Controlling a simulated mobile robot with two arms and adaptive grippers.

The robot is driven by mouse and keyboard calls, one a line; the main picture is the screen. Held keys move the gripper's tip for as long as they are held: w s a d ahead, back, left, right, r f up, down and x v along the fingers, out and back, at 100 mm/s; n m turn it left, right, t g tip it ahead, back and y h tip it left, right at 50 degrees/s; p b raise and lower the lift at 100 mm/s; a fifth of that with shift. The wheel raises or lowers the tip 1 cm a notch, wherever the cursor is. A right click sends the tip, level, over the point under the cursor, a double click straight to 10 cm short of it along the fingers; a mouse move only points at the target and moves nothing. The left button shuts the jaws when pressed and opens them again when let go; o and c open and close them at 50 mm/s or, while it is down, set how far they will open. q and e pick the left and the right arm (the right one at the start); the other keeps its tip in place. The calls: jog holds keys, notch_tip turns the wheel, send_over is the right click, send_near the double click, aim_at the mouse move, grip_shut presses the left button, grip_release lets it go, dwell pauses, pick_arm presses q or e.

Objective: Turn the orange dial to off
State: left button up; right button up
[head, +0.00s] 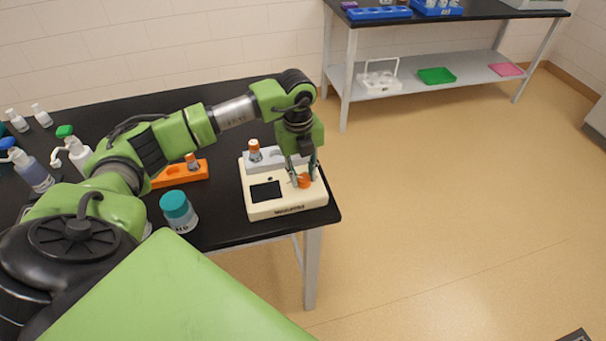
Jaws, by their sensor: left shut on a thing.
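The orange dial (304,181) is on the sloped front of a cream bench instrument (287,207) with a dark screen, near the right end of the black table. My left gripper (303,176) points down over the instrument with its fingers around the dial, shut on it. The fingers partly cover the dial, and its pointer setting cannot be read. My right gripper is not in view.
A grey rack with an orange-capped vial (255,151) sits at the instrument's back. An orange rack (180,174), a teal-capped jar (179,211) and several bottles stand to the left.

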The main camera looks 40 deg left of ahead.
aim_at(300, 178)
pick_arm(q)
jog(key=shift+n, duration=0.7)
jog(key=o, duration=1.1)
jog(key=r, duration=1.2)
jog(key=shift+s+a, duration=0.2)
jog(key=shift+s, duration=0.1)
